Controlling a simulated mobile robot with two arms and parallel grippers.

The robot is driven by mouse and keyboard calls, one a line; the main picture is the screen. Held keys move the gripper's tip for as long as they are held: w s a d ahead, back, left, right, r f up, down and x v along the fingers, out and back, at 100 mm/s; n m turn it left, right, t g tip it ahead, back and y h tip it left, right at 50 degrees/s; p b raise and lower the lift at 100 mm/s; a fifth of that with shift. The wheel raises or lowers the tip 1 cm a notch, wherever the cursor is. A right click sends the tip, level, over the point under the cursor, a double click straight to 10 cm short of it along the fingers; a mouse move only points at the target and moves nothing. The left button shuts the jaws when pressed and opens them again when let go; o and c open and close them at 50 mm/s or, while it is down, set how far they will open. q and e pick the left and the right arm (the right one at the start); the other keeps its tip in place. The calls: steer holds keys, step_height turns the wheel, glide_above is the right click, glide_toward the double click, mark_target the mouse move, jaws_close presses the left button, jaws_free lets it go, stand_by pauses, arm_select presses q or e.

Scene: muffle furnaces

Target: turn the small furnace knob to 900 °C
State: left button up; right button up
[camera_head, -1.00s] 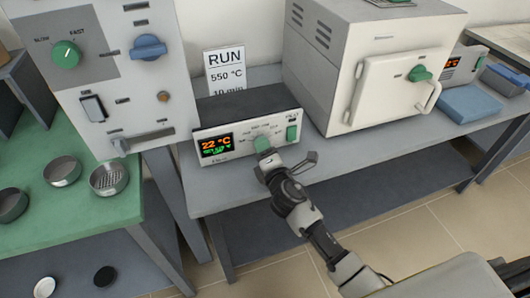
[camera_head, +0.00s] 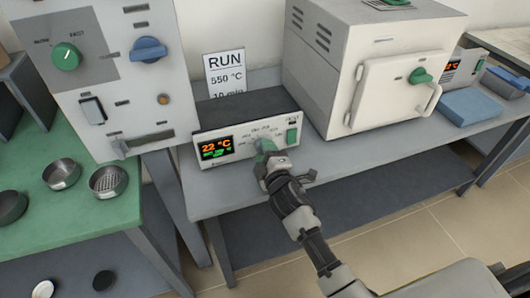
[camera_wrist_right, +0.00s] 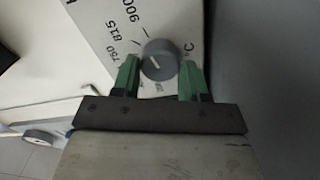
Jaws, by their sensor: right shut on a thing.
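The small control box (camera_head: 230,130) with the display (camera_head: 216,148) reading 22 °C stands on the grey bench. Its round grey knob (camera_wrist_right: 160,52) shows in the right wrist view, with printed marks 750, 815 and 900 beside it. A short white line on the knob points towards the lower left of that view, away from the 900 mark. My right gripper (camera_head: 267,152) is at the box's front and is shut on the knob, one green finger on each side, as the right wrist view (camera_wrist_right: 160,64) shows. In the head view the gripper mostly hides the knob. My left gripper is not in view.
A sign (camera_head: 225,72) reading RUN, 550 °C stands behind the box. A white furnace (camera_head: 385,80) stands to the right, a tall panel (camera_head: 120,90) to the left. Bare bench (camera_head: 240,190) lies in front.

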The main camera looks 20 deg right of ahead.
stand_by(0.4)
steer(key=o, duration=0.9)
steer(key=s, duration=1.1)
steer(key=shift+d, duration=0.2)
steer(key=shift+w, duration=0.1)
